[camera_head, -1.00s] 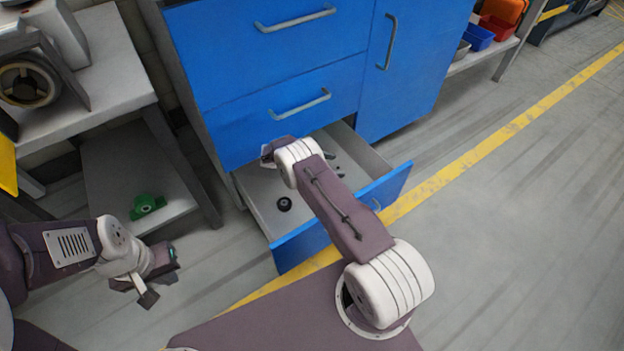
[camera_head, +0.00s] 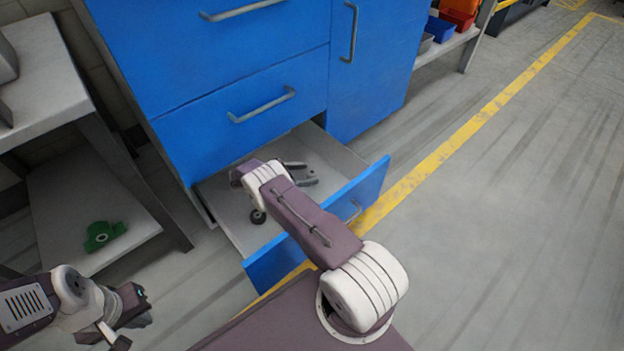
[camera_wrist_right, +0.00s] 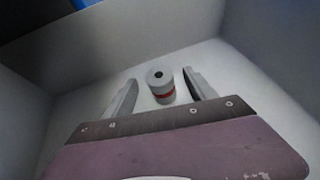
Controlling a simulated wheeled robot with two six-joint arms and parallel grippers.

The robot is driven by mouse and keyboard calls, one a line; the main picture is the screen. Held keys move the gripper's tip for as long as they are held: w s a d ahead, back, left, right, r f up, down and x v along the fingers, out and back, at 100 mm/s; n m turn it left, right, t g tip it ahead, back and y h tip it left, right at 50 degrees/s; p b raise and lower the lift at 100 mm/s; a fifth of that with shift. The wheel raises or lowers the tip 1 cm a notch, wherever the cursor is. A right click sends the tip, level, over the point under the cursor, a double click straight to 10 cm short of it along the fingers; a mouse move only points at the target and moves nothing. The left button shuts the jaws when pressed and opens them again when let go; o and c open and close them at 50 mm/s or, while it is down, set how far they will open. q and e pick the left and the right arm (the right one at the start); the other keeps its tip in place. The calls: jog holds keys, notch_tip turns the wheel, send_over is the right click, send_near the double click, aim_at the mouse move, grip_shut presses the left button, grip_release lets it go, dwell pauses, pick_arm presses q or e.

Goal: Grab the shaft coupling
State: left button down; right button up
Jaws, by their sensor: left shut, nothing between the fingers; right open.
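The shaft coupling (camera_wrist_right: 160,86) is a small grey cylinder with a dark bore and a red band. In the right wrist view it stands in the drawer, between the two fingers of my open right gripper (camera_wrist_right: 160,78), with a visible gap on each side. In the head view my right arm reaches into the open drawer (camera_head: 340,204) and I cannot make out the coupling there. A grey pronged shape shows beside the wrist, too small to name surely. My left gripper (camera_head: 130,318) is shut and empty at the lower left, away from the drawer.
A black round part (camera_head: 257,216) lies in the drawer near its front. The blue cabinet (camera_head: 240,60) rises behind. A green part (camera_head: 103,236) sits on the low shelf at left. Bins (camera_head: 442,28) stand on a far shelf. The floor at right is clear.

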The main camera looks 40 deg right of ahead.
jog(key=shift+d+f, duration=0.15)
jog(key=shift+d, duration=0.05)
jog(key=b+x, duration=0.3)
jog(key=x, duration=0.2)
jog(key=shift+f, duration=0.15)
jog(key=shift+d, duration=0.25)
grip_shut()
